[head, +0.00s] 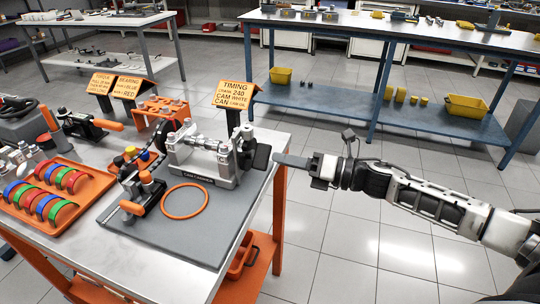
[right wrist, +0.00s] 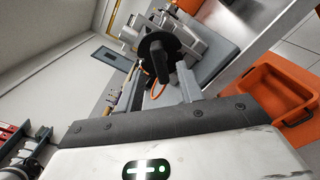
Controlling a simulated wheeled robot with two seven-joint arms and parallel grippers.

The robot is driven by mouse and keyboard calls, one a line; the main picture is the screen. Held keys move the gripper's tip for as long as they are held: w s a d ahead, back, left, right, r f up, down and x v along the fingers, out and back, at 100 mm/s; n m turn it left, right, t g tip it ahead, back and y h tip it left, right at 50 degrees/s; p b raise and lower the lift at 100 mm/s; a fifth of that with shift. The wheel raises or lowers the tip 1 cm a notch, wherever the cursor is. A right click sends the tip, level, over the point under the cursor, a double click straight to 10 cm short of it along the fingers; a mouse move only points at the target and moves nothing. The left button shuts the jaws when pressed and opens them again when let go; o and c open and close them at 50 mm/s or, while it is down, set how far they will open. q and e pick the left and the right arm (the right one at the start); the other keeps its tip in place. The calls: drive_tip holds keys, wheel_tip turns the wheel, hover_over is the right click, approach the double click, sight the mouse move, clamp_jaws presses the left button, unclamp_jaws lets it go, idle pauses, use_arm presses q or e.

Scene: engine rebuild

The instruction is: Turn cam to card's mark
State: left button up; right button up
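The cam stand (head: 205,165) is a silver fixture with a shaft on a grey mat, with a black disc and black handle (head: 261,157) on its right end. Behind it stands an orange timing card (head: 235,95) reading "CRANK 240" and "CAM WHITE"; its last line is too small to read surely. My right gripper (head: 283,161) is just right of the handle, at the table's edge. In the right wrist view my right gripper (right wrist: 158,88) is open, with the handle (right wrist: 160,62) ahead between its fingers; contact is not visible. The cam's marks are too small to tell. My left gripper is not in view.
An orange ring (head: 184,201) and a clamp with an orange knob (head: 132,207) lie on the mat. An orange tray (head: 97,186) of coloured shells is at left. An orange bin (right wrist: 272,95) sits below the table edge. The floor at right is clear.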

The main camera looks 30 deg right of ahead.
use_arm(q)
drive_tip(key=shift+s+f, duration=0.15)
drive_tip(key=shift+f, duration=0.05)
use_arm(e)
drive_tip(key=x, duration=0.4)
clamp_jaws()
use_arm(q)
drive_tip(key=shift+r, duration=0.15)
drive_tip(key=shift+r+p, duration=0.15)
drive_tip(key=shift+p, duration=0.2)
use_arm(e)
drive_tip(key=shift+m, duration=0.4)
use_arm(q)
drive_tip(key=p, duration=0.3)
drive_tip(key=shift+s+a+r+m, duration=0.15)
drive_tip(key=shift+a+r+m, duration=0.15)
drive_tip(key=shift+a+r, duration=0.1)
use_arm(e)
drive_tip(key=m, duration=0.8)
drive_tip(key=shift+f, duration=0.1)
